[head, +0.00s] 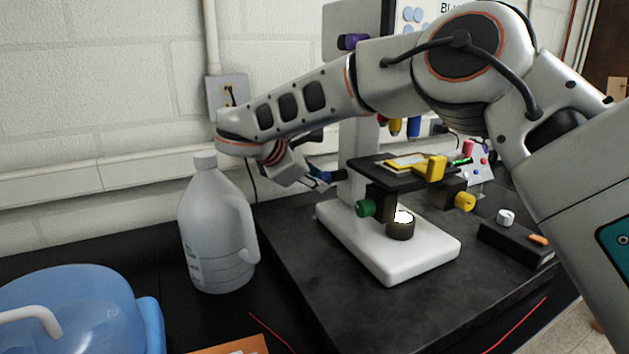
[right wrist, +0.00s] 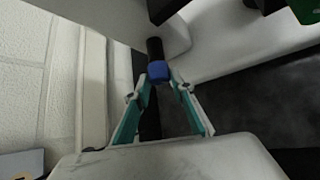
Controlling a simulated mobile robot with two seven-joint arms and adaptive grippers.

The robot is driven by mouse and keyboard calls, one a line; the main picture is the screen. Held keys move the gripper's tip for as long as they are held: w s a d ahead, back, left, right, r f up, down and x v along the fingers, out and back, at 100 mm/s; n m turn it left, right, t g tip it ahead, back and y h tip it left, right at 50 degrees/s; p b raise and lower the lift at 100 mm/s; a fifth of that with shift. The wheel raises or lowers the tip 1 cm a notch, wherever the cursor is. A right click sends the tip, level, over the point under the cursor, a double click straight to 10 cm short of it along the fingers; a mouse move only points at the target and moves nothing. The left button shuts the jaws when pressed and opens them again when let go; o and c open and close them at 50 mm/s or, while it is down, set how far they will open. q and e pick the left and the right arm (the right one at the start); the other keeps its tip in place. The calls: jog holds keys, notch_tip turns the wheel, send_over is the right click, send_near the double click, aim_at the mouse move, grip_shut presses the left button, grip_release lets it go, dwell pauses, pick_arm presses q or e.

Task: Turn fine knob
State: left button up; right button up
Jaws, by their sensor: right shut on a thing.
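A microscope with a white base (head: 392,250) and a black stage stands on the dark bench slab. My right gripper (head: 322,178) reaches in from the right, behind the stage, to the column's left side. In the right wrist view its teal-lined fingertips are on either side of the blue knob, shut on it. A green knob (head: 365,208) sits lower down, apart from the gripper. My left gripper is not in view.
A translucent jug (head: 215,225) stands close to the left of my right gripper. A blue container (head: 75,310) is at the lower left. A yellow knob (head: 464,201) and a black box (head: 516,243) are right of the microscope. The wall is close behind.

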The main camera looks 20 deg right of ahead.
pick_arm(q)
jog(key=b, duration=0.1)
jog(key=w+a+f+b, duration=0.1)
jog(key=b, duration=0.1)
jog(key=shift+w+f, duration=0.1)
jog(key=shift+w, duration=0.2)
pick_arm(e)
jog(key=m+t, duration=0.2)
jog(key=t, duration=0.1)
jog(key=shift+s+d+f+t, duration=0.1)
jog(key=shift+s+f+t, duration=0.1)
jog(key=shift+t, duration=0.1)
jog(key=o, duration=1.1)
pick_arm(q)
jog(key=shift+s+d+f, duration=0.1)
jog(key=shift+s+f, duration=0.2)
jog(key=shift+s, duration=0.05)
pick_arm(e)
jog(key=v, duration=1.2)
jog(key=shift+w, duration=0.1)
